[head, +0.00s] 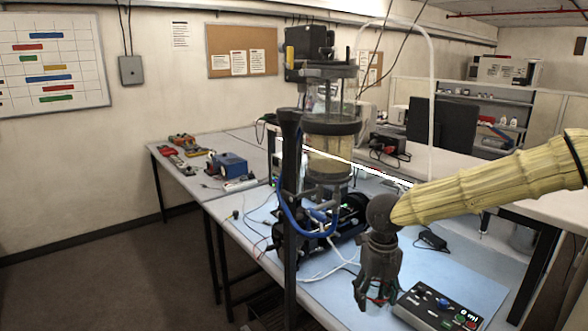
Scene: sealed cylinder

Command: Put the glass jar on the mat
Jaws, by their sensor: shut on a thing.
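My gripper (374,297) points down over the front of the bench, left of a control box. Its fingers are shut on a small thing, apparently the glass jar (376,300). Only a little of it shows between the fingertips, with a touch of red and a clear, bluish part. I cannot tell whether it touches the surface below. A light blue mat (325,290) covers much of the bench top under and around my gripper.
A tall apparatus with a clear cylinder (331,95) and a dark post (291,200) stands left of my gripper. The control box (440,308) with buttons is close on the right. A small black box (432,239) lies behind. Cables cross the mat.

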